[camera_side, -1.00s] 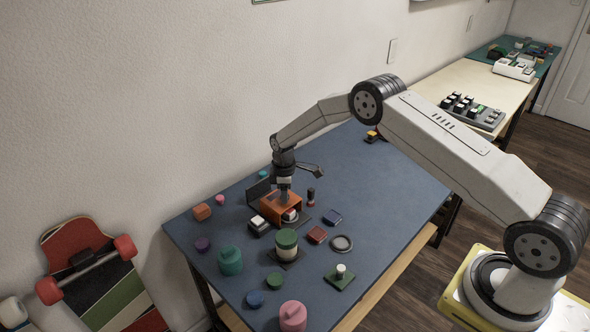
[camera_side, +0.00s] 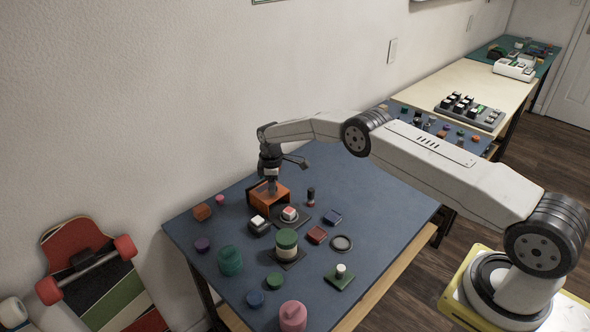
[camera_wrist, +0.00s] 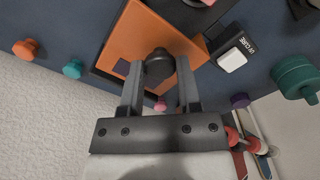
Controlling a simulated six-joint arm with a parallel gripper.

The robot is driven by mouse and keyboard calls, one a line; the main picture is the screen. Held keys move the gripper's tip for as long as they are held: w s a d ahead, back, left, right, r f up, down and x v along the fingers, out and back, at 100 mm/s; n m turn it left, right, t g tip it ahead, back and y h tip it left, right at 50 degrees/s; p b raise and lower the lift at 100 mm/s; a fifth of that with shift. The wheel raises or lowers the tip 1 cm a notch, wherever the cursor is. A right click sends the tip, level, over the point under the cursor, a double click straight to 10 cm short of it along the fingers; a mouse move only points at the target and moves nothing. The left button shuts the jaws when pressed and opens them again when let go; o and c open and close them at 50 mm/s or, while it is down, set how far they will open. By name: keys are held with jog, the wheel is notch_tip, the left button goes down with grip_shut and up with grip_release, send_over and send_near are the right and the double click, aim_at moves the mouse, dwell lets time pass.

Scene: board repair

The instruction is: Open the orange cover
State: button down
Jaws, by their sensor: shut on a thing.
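The orange cover (camera_side: 273,198) is at the back left of the blue mat, just behind a dark base (camera_side: 304,217) bearing a white block with a red top (camera_side: 289,213). That block is uncovered. My gripper (camera_side: 269,184) is over the cover from above. In the wrist view the cover (camera_wrist: 130,40) fills the upper middle. My gripper (camera_wrist: 158,75) is shut on the cover's dark knob (camera_wrist: 158,64), between the two fingers. A dark flat piece shows along the cover's edge there. Whether the cover touches the mat is hard to tell.
A black box with a white button, marked UV CURE (camera_wrist: 232,58), stands close to the cover. An orange knob (camera_side: 202,211) and a pink one (camera_side: 220,199) stand left. A green-topped jar (camera_side: 287,242) stands in front. The mat's right rear is clear.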

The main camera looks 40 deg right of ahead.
dwell(0.3)
jog(key=shift+c, duration=1.5)
grip_release()
jog(key=shift+r, duration=0.1)
jog(key=shift+r, duration=3.75)
jog(key=shift+r, duration=0.15)
